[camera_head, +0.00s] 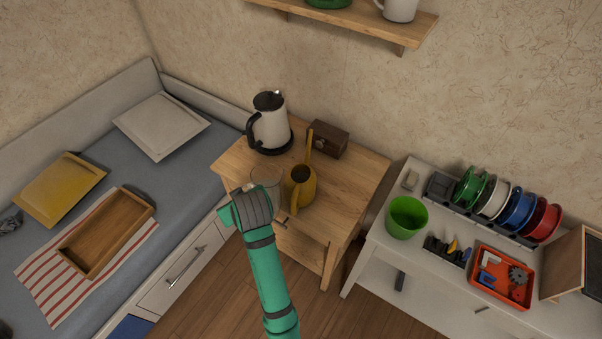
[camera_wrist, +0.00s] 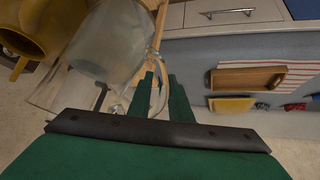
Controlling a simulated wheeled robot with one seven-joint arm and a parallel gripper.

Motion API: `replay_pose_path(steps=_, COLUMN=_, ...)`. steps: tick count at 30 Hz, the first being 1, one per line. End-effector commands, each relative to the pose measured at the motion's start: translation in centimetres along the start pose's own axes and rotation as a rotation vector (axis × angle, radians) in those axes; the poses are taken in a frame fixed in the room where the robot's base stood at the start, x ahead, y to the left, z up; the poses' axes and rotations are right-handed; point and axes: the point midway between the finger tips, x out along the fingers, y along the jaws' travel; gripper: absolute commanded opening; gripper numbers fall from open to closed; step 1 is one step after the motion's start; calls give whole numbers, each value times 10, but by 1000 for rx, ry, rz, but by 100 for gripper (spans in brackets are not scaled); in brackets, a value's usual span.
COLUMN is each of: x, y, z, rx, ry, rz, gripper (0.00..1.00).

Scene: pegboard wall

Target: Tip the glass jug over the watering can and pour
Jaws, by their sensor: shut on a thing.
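The clear glass jug (camera_wrist: 112,42) fills the upper left of the wrist view, with its handle between the fingers of my gripper (camera_wrist: 160,82). My gripper is shut on this handle. In the head view the jug (camera_head: 266,177) is faint and see-through, just beyond my gripper (camera_head: 247,190). The yellow watering can (camera_head: 300,184) stands on the wooden cabinet, right beside the jug, with its spout pointing to the back. Part of the can also shows in the wrist view (camera_wrist: 32,30). I cannot make out any liquid in the jug.
A white kettle (camera_head: 270,122) on a black base and a dark wooden box (camera_head: 327,138) stand behind on the wooden cabinet (camera_head: 352,187). To the right, a white table holds a green cup (camera_head: 407,217), spools and an orange tray (camera_head: 502,276). A daybed with a wooden tray (camera_head: 107,232) lies left.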

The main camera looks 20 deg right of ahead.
Motion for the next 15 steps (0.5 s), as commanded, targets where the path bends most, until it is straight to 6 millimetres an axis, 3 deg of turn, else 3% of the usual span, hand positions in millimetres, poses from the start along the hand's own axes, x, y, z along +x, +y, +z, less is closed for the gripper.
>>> replay_pose_path(steps=15, x=0, y=2, z=-2, rx=36, ry=8, rz=-43, gripper=0)
